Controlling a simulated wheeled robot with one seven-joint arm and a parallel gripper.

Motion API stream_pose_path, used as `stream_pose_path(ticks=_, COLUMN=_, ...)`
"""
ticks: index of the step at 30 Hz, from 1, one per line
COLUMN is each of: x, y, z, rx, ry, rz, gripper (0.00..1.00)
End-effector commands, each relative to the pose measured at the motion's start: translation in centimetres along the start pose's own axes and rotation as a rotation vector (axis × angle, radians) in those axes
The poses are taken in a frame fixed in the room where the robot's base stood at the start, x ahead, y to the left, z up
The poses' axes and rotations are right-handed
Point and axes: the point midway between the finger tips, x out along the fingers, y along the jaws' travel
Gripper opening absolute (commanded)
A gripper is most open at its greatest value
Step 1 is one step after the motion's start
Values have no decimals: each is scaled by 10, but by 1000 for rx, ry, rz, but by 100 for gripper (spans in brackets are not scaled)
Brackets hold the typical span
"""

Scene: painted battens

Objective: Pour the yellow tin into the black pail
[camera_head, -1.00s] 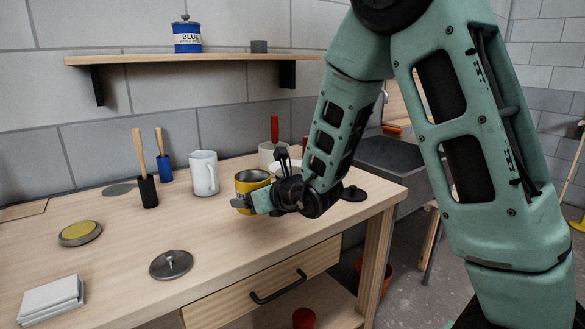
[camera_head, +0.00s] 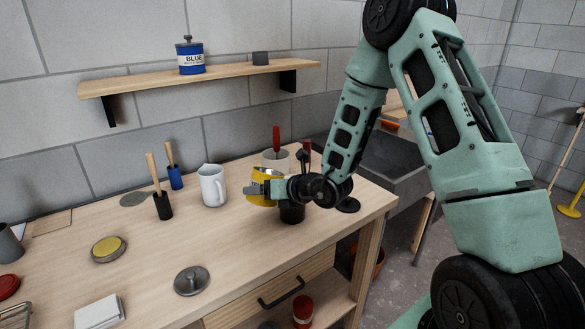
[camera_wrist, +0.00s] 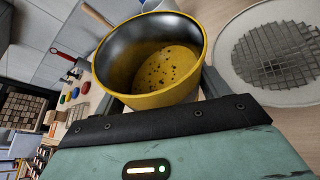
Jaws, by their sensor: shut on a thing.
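The yellow tin (camera_head: 261,199) is in my gripper (camera_head: 268,188), which is shut on it above the workbench. In the wrist view the tin (camera_wrist: 172,98) shows a dark metal inner wall and yellow contents with dark specks. It looks somewhat tilted in the head view. A dark, round container (camera_head: 292,213), seemingly the black pail, stands on the bench just below and right of the tin. My gripper hides its upper part, so I cannot see its opening. I see nothing flowing from the tin.
A grey lid (camera_head: 191,280) and yellow-topped disc (camera_head: 108,248) lie in front. The bench between them is clear.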

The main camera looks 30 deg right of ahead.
Motion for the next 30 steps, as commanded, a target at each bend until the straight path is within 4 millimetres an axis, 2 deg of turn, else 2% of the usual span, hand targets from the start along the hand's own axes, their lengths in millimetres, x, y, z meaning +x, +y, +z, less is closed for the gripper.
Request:
stream_pose_path(ticks=1, x=-4, y=2, z=10, rx=24, ry=0, rz=8, gripper=36)
stream_pose_path(ticks=5, x=-8, y=1, z=20, rx=82, ry=6, rz=32, gripper=36)
stream_pose_path(ticks=30, x=-10, y=-6, z=27, rx=206, ry=21, rz=87, gripper=36)
